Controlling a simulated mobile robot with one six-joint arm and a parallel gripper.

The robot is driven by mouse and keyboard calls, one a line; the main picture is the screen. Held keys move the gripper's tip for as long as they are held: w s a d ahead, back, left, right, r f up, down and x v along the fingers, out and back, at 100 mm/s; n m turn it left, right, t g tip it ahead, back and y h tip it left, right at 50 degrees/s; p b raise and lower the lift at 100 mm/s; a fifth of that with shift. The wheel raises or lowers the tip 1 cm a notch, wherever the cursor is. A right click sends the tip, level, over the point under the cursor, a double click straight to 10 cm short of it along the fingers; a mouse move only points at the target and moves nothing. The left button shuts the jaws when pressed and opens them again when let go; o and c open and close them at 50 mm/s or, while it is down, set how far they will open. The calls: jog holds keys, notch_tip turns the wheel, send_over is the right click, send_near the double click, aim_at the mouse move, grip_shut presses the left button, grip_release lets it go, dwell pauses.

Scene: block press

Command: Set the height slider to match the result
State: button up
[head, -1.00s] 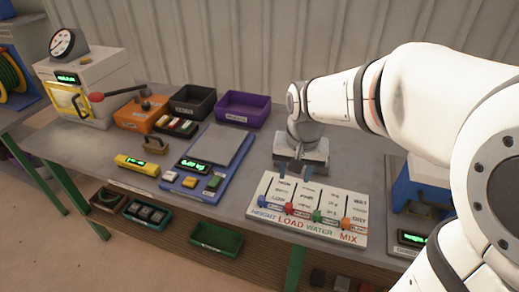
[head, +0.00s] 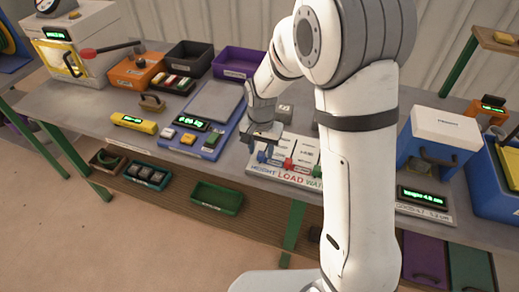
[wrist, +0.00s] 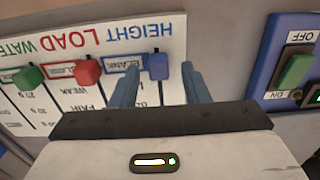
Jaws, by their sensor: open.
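The slider board (head: 262,170) is white, with columns marked HEIGHT, LOAD and WATER in view. The HEIGHT slider has a blue knob (wrist: 158,66) at the label end of its column, by a small tag reading BLANK. My gripper (wrist: 160,80) is open, with one finger on each side of the blue knob; I cannot tell whether they touch it. In the head view my gripper (head: 261,156) is low over the board's left end. A green readout (head: 424,196) is lit at the right; its text is too small to read surely.
My arm hides the board's right part in the head view.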

jog(key=shift+f, duration=0.5)
jog(key=shift+c, duration=0.3)
grip_shut()
